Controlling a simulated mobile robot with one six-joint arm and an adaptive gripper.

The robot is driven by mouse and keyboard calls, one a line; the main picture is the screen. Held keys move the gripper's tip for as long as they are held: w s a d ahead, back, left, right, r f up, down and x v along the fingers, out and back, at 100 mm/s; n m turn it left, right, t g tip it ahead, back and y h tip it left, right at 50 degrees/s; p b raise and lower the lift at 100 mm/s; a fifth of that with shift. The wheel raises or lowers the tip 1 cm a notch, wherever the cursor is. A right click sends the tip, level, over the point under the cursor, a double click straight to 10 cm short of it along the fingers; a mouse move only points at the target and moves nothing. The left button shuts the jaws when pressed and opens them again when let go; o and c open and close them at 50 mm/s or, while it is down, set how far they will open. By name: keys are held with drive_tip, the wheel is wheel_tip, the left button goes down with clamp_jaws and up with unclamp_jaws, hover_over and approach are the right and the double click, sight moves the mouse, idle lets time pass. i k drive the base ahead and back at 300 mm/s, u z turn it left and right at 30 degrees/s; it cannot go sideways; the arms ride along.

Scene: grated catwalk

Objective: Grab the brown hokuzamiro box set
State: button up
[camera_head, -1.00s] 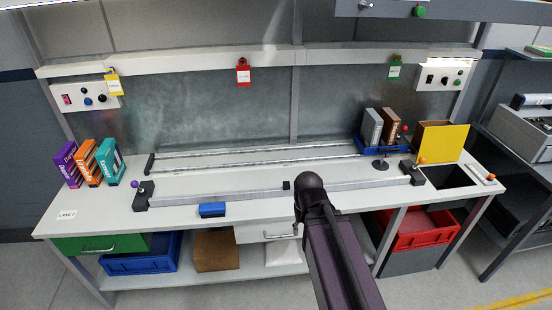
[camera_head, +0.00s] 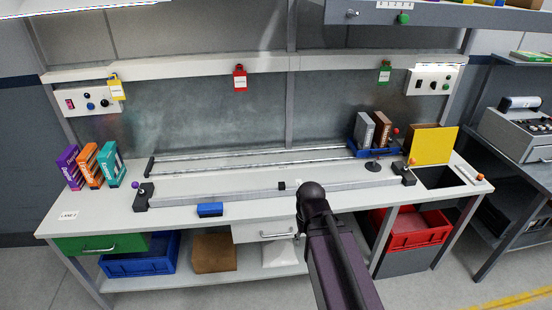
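A brown box (camera_head: 381,132) stands upright in a blue tray (camera_head: 366,153) at the right back of the workbench. A grey box (camera_head: 364,129) stands just left of it in the same tray.
Purple, orange and teal boxes (camera_head: 109,165) stand at the bench's left end. Long rails (camera_head: 250,189) cross the bench top. A thin stand (camera_head: 373,166) is in front of the blue tray. A yellow panel (camera_head: 434,145) and an opening (camera_head: 440,177) lie to the right.

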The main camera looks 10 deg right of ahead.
sight(383, 126)
drive_tip(key=z, duration=0.1)
drive_tip(key=i, duration=0.95)
drive_tip(key=u, duration=0.05)
